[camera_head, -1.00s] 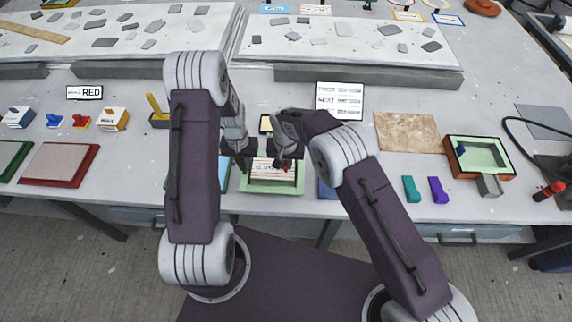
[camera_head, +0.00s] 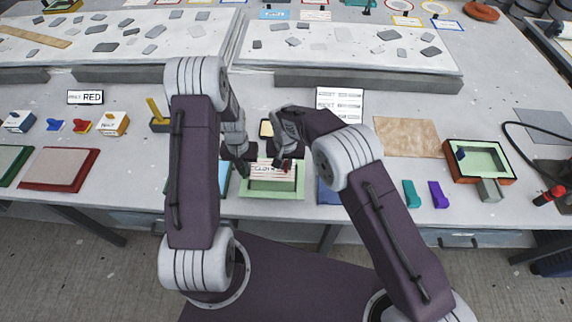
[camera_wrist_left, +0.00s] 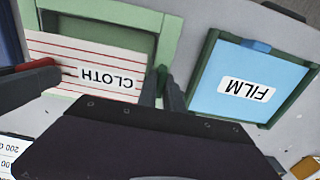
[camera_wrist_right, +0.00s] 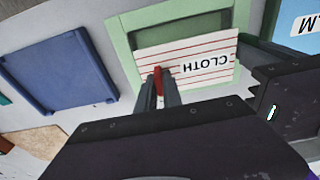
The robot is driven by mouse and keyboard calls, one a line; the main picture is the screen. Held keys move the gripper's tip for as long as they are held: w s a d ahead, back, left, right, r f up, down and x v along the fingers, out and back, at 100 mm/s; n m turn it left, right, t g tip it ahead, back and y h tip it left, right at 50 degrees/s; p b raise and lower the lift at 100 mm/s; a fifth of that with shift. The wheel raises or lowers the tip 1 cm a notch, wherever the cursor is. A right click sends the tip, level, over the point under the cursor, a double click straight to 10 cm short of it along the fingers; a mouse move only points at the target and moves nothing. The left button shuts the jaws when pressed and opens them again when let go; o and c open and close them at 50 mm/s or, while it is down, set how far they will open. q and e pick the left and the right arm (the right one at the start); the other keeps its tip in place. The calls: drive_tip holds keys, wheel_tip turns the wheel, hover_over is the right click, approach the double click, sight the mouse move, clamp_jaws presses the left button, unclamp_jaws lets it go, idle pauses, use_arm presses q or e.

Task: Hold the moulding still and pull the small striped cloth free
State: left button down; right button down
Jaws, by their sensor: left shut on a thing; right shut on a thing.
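The moulding (camera_head: 272,194) is a light green rectangular frame on the table, also in the left wrist view (camera_wrist_left: 168,42). The small striped cloth (camera_head: 262,168), white with red stripes and labelled CLOTH, covers part of its opening and its far rim; the near part of the recess is bare. My left gripper (camera_head: 243,168) is shut on the moulding's left rim, beside the cloth. My right gripper (camera_head: 284,166) is shut on the cloth's red tab (camera_wrist_right: 158,80) at its far edge. The fingers hide part of the tab.
A blue panel labelled FILM (camera_wrist_left: 235,80) in a darker green frame lies close left of the moulding. A blue tray (camera_wrist_right: 62,75) lies close right. A printed sign (camera_head: 340,103) stands behind. A brown sheet (camera_head: 408,136) lies further right.

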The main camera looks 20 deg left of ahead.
drive_tip(key=shift+r, duration=2.2)
use_arm(q)
drive_tip(key=c, duration=1.4)
unclamp_jaws()
use_arm(e)
drive_tip(key=shift+a, duration=0.1)
use_arm(q)
wheel_tip(320, 180, up, 12)
drive_tip(key=shift+r, duration=0.15)
use_arm(e)
drive_tip(key=shift+r, duration=0.1)
